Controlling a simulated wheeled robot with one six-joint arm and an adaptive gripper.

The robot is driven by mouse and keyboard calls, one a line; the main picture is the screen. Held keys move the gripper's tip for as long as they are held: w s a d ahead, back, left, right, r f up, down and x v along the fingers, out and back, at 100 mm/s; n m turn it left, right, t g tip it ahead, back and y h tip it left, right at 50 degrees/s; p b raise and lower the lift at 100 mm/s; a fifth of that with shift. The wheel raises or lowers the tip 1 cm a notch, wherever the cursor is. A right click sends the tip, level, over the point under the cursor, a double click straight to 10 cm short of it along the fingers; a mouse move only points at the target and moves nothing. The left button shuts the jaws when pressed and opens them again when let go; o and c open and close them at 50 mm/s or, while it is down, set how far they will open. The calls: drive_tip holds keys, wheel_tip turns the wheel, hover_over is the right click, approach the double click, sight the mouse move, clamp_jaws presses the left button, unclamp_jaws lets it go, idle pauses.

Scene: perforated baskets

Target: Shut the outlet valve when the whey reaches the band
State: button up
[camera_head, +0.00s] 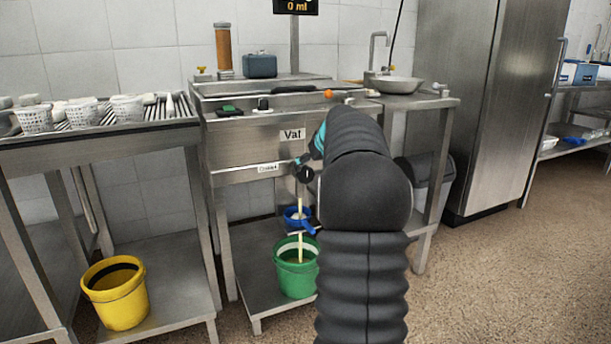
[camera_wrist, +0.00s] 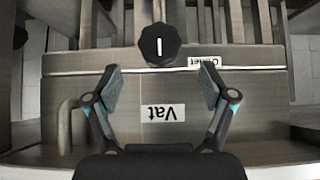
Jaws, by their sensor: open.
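The steel vat (camera_head: 240,145) carries a "Vat" label and a partly hidden outlet label. Its black round outlet knob (camera_head: 305,174) shows in the wrist view (camera_wrist: 158,45), with its white line upright in that picture. A pale yellowish stream of whey (camera_head: 300,205) runs down below the knob, past a blue strainer (camera_head: 292,214), to the green bucket (camera_head: 290,281). My arm hides part of the vat front.
A display (camera_head: 297,6) above reads 0 ml. A yellow bucket (camera_head: 115,308) stands on the lower left shelf. Perforated baskets (camera_head: 33,121) stand on the left bench. A metal bowl (camera_head: 398,85) is on the right counter. The floor at the right (camera_head: 500,280) is clear.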

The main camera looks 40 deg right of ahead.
sight(307, 171)
drive_tip(key=x, duration=0.7)
drive_tip(key=shift+w+f, duration=0.1)
drive_tip(key=c, duration=1.1)
